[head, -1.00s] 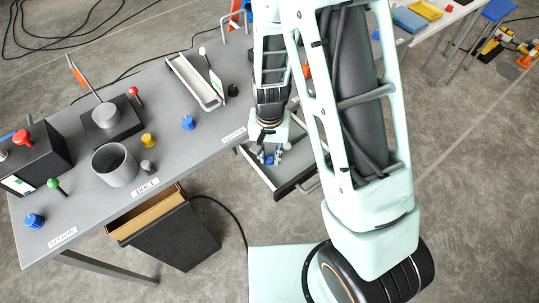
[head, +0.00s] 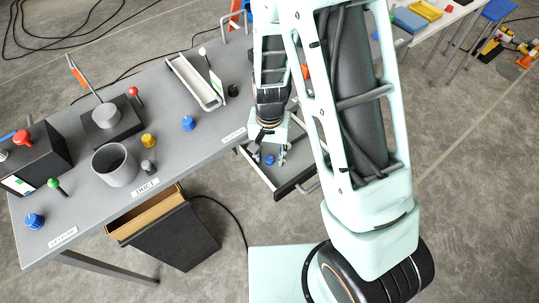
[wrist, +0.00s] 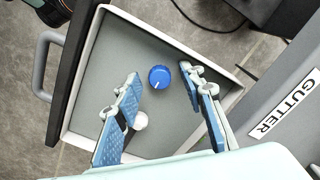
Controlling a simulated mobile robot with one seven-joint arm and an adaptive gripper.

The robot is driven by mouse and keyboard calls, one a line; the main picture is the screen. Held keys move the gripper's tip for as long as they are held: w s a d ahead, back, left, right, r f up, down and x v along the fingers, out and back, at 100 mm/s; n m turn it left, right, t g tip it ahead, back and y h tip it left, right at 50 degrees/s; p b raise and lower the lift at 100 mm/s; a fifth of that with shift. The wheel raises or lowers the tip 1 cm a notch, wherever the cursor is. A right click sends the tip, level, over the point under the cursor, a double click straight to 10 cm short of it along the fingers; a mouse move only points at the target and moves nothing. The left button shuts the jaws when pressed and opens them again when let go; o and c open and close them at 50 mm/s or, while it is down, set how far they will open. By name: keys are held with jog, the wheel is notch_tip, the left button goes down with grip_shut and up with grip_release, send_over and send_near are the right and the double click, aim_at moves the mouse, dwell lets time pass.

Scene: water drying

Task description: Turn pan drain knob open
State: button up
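A blue knob (wrist: 160,77) with a white pointer line is on the floor of an open pan or drawer (wrist: 130,30) with a pale rim, in the wrist view. The blue knob also shows in the head view (head: 269,160). My gripper (wrist: 161,83) is open above the pan, its blue-padded fingers on either side of the knob in the picture. No finger visibly touches it. A white round knob (wrist: 140,121) is partly hidden by the left finger. I see no label on either knob, so I cannot tell which is the drain knob.
A grey table edge with a GUTTER label (wrist: 286,104) runs beside the pan. A grey handle (wrist: 45,65) is on the pan's dark front. In the head view, the table (head: 165,195) carries several knobs, a cup (head: 115,165) and a long white trough (head: 195,82).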

aim_at(270, 159)
jog(key=shift+r, duration=0.1)
notch_tip(270, 159, up, 12)
dwell(0.6)
dwell(0.4)
